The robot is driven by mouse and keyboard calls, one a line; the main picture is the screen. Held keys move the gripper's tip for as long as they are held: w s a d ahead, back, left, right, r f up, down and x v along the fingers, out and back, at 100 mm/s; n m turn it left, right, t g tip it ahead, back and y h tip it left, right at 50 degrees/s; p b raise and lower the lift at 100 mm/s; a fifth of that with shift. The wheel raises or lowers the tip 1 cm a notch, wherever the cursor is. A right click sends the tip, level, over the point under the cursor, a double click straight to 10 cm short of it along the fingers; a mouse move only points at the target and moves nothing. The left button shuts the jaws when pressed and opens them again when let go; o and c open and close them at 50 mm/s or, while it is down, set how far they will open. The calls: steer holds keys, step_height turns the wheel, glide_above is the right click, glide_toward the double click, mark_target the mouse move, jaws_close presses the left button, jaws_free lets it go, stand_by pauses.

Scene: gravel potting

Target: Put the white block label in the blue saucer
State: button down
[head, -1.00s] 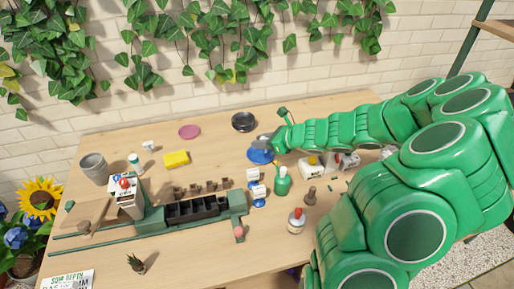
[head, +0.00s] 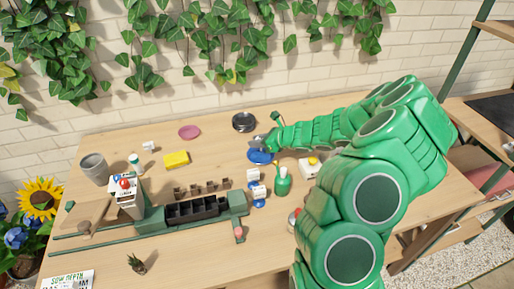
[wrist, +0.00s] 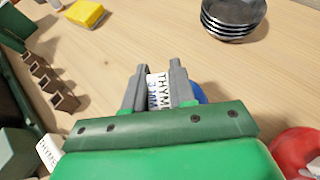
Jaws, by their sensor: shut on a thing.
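My gripper (wrist: 158,82) is shut on a white block label (wrist: 158,92) with THYME printed on it. The label sits between the two grey fingers. The blue saucer (wrist: 202,94) shows only as a sliver behind the right finger in the wrist view. In the head view the saucer (head: 259,157) lies on the table, and my gripper (head: 264,142) is right over its far edge and partly covers it. The held label cannot be made out in the head view, and its height above the saucer is hard to judge.
A stack of dark saucers (head: 243,122) is behind the blue one, and a pink saucer (head: 189,132) lies further left. A yellow sponge (head: 176,159), a green bottle (head: 282,181) and another white block (head: 253,175) stand nearby. Table left of the blue saucer is clear.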

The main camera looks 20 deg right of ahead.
steer(key=shift+w+f, duration=0.2)
steer(key=shift+f, duration=1.55)
steer(key=shift+f, duration=0.1)
steer(key=c, duration=0.9)
jaws_free()
steer(key=shift+c, duration=0.2)
